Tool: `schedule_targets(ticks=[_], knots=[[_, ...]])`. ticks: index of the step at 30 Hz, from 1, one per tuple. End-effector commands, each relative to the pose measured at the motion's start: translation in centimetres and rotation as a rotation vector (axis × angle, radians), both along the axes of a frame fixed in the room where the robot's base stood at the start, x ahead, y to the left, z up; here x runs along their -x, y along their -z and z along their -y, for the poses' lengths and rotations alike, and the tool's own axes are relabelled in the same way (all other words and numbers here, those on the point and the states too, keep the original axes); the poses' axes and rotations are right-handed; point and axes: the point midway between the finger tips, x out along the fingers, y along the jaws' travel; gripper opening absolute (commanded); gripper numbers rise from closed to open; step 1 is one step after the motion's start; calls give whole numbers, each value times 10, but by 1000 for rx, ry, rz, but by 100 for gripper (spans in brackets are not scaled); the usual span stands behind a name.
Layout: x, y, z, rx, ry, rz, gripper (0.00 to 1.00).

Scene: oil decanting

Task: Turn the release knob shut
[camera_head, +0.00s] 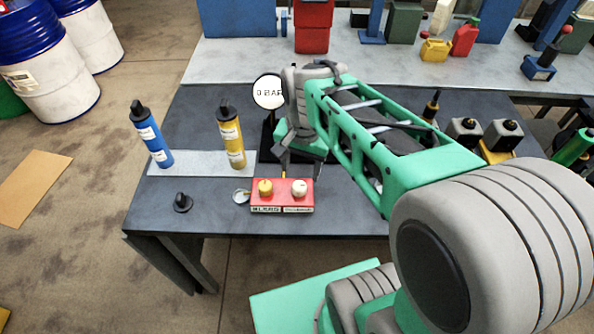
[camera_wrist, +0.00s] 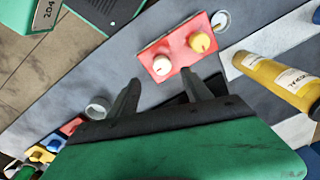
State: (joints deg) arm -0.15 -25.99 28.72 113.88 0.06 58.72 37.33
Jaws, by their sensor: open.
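A red block (camera_head: 282,195) with a yellow knob (camera_head: 265,187) on its left and a white knob (camera_head: 299,187) on its right stands near the table's front edge. Its front labels are too small to read surely, so I cannot tell which is the release knob. In the wrist view the red block (camera_wrist: 178,52) lies just beyond my fingertips, with the white knob (camera_wrist: 162,66) nearer them and the yellow knob (camera_wrist: 199,41) further right. My gripper (camera_wrist: 160,80) is open and empty, apart from both knobs. In the head view it is partly hidden behind the block.
A round gauge (camera_head: 269,92) showing "0 BAR" stands behind, partly covered by my arm. A blue bottle (camera_head: 152,135) and a yellow bottle (camera_head: 231,138) stand on a pale strip (camera_head: 196,166) to the left. A black cap (camera_head: 183,202) and a small round dish (camera_head: 241,196) lie in front.

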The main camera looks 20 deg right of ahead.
Motion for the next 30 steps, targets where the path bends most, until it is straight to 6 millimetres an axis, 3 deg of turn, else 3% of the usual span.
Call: schedule_targets(ticks=[5,18,27,30], knots=[[-17,14,1,-10,243,-83,57],[-17,85,2,-10,255,-85,57],[-17,92,2,-10,254,-81,57],[-17,92,2,-10,254,-81,50]])
